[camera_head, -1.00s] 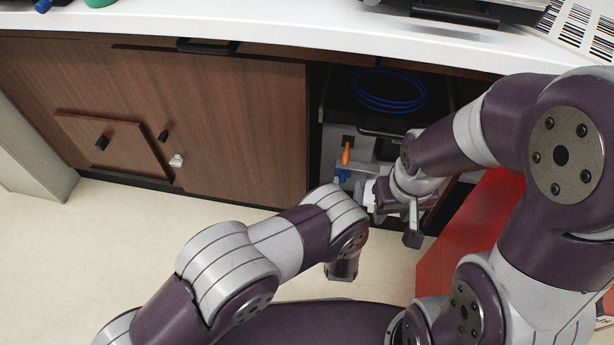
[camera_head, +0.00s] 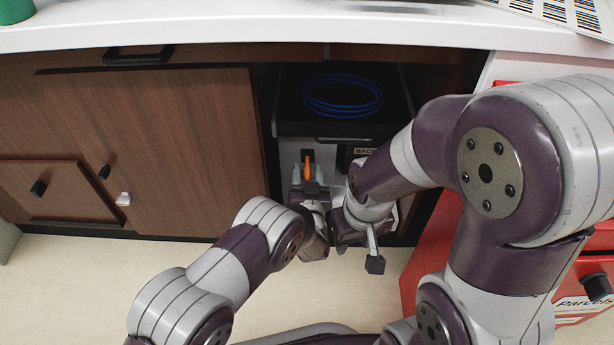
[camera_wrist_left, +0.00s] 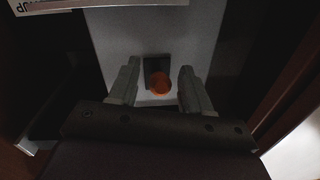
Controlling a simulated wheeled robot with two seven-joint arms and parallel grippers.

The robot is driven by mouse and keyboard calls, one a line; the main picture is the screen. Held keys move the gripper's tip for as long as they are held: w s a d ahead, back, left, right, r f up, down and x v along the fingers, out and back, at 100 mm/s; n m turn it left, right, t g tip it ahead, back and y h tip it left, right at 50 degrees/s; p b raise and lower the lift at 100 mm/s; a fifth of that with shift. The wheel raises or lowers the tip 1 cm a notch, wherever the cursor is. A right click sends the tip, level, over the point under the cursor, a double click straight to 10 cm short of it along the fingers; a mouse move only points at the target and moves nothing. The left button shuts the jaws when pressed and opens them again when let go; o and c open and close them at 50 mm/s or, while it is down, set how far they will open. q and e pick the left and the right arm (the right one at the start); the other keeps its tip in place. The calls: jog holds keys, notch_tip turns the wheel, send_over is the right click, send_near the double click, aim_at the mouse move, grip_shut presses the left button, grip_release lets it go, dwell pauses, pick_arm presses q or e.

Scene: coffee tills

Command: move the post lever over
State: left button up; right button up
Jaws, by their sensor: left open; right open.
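The orange lever (camera_head: 308,164) stands on a pale panel inside the open cabinet bay, in front of a dark slot. In the left wrist view the lever (camera_wrist_left: 160,84) shows end-on as a round orange knob beside its dark slot. My left gripper (camera_head: 309,178) is open, with its two grey fingers on either side of the lever. In the left wrist view the left gripper (camera_wrist_left: 160,88) has a gap between each finger and the knob. My right gripper (camera_head: 356,254) is open and empty, just right of the left one and lower. The lever's base is partly hidden.
A coil of blue cable (camera_head: 343,96) lies on the black top of the unit in the bay. A wooden door (camera_head: 180,150) stands left of the bay. A red cabinet (camera_head: 425,265) is close on the right. The white counter (camera_head: 250,27) runs above.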

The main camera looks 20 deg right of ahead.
pick_arm(q)
grip_shut()
jog(key=t+b, duration=0.1)
jog(key=b, duration=0.1)
jog(key=f+b, duration=0.1)
jog(key=shift+w+f+t+b, duration=0.2)
jog(key=shift+f+t+b, duration=0.05)
jog(key=shift+t+b, duration=0.15)
jog(key=shift+d+r, duration=0.1)
jog(key=shift+r, duration=0.05)
jog(key=shift+r+t, duration=0.2)
jog(key=shift+t, duration=0.1)
grip_release()
